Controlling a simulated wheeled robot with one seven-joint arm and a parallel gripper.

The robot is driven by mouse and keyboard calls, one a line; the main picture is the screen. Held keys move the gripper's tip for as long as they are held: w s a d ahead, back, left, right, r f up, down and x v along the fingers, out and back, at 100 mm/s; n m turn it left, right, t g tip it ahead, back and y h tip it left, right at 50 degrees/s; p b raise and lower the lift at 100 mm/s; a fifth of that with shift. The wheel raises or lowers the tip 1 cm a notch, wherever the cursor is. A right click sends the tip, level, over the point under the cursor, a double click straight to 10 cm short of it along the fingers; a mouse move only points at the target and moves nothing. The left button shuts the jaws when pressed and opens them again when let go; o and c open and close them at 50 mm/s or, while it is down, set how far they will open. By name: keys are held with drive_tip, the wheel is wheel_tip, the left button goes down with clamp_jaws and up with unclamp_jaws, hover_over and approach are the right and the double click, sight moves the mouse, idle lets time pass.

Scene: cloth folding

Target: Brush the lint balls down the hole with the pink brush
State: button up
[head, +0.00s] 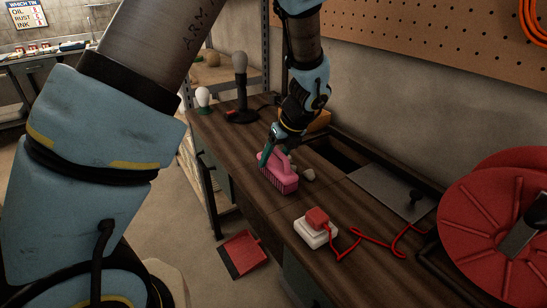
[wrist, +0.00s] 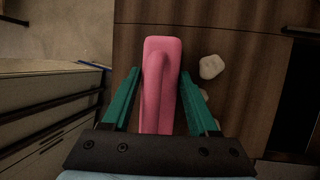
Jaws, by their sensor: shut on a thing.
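The pink brush (head: 278,175) is on the wooden bench top, bristles down, near the front edge. My gripper (head: 273,153) is shut on its handle from above. In the wrist view the brush (wrist: 160,75) lies between my two teal fingers. A pale lint ball (head: 307,174) lies just right of the brush; it also shows in the wrist view (wrist: 211,67). At least one more pale ball (wrist: 205,95) is partly hidden behind my right finger. The dark rectangular hole (head: 338,155) is farther back and right of the lint; its edge shows at the right in the wrist view.
A metal plate with a black knob (head: 392,190) lies right of the hole. A white and red plug block (head: 315,228) with a red cord sits in front. A red reel (head: 490,235) stands at right. A lamp bulb (head: 203,97) and a microphone-like object (head: 240,85) stand at the left end. A red dustpan (head: 243,253) is on the floor.

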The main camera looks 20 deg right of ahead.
drive_tip(key=shift+d, duration=0.1)
drive_tip(key=shift+w+d+r+p, duration=0.1)
drive_tip(key=shift+w+d+p, duration=0.05)
drive_tip(key=shift+d+p, duration=0.35)
drive_tip(key=shift+w+d+p, duration=0.2)
drive_tip(key=shift+d+p, duration=0.25)
drive_tip(key=shift+d, duration=0.75)
drive_tip(key=shift+w+d+p, duration=0.25)
drive_tip(key=shift+d+p, duration=0.2)
drive_tip(key=shift+d, duration=0.7)
drive_tip(key=shift+w+d+p, duration=0.2)
drive_tip(key=shift+d+p, duration=0.25)
drive_tip(key=shift+d, duration=0.75)
drive_tip(key=w+d+p, duration=0.2)
drive_tip(key=d, duration=0.8)
drive_tip(key=shift+d, duration=0.35)
drive_tip(key=shift+w, duration=0.1)
drive_tip(key=s+a+r+p, duration=0.1)
drive_tip(key=a+r+p, duration=0.4)
drive_tip(key=r, duration=0.3)
drive_tip(key=shift+p, duration=0.45)
